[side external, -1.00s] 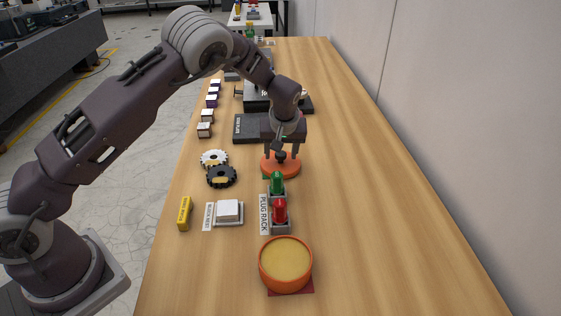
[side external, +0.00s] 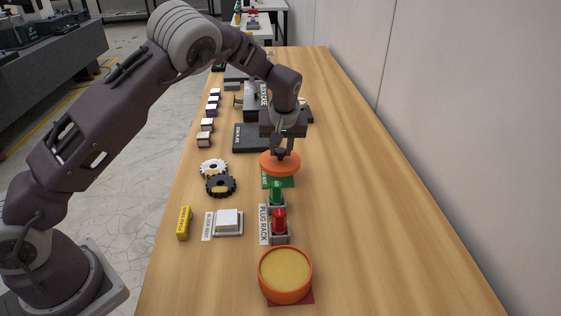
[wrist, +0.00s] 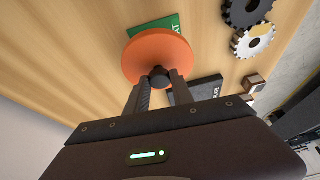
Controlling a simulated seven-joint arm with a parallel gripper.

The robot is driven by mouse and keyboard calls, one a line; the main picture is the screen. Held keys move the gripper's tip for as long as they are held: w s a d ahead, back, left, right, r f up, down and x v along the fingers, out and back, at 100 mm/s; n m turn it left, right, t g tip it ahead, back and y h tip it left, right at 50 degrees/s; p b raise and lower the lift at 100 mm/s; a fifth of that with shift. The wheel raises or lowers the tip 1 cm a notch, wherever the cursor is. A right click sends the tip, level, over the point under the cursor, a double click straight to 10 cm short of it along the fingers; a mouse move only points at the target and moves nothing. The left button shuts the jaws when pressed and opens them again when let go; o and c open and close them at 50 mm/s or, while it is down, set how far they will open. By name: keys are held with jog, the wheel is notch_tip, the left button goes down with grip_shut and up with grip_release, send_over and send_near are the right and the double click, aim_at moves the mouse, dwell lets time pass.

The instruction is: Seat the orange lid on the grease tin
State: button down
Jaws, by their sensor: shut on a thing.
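The orange lid (side external: 280,165) is a round disc with a dark knob on top, held level a little above the table over a green mat (side external: 278,182). My gripper (side external: 280,153) is shut on the lid's knob. In the wrist view the lid (wrist: 158,52) hangs from my gripper (wrist: 158,78), with a corner of the green mat (wrist: 165,22) showing behind it. The grease tin (side external: 285,275) is an orange round tin, open at the top and filled with tan grease. It stands on a dark red mat (side external: 305,299) at the near end of the table.
The plug rack (side external: 280,239), with a green plug (side external: 276,194) and a red plug (side external: 279,220), stands between lid and tin. A white block (side external: 228,220), yellow bar (side external: 184,223) and gears (side external: 220,185) lie left. The table's right side is clear.

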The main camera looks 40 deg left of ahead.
aim_at(281, 151)
notch_tip(281, 151, up, 4)
jog(key=shift+r, duration=0.1)
jog(key=shift+s+d+r+n, duration=0.2)
jog(key=shift+s+d+r, duration=0.05)
jog(key=shift+d+r, duration=0.2)
jog(key=shift+s+d+r+n, duration=0.2)
jog(key=shift+d+r, duration=0.15)
jog(key=shift+d, duration=0.1)
jog(key=s+d+r+n+g, duration=0.2)
jog(key=s+d+n+g, duration=0.1)
jog(key=s+d+n, duration=0.5)
jog(key=s+d+r+n+g, duration=0.3)
jog(key=s+d+n, duration=0.6)
jog(key=s+d, duration=0.3)
jog(key=s, duration=0.2)
jog(key=shift+s+d+r+n+g, duration=0.15)
jog(key=shift+s+n+g, duration=0.15)
jog(key=shift+s, duration=0.05)
jog(key=shift+f, duration=4.6)
jog(key=shift+f, duration=0.8)
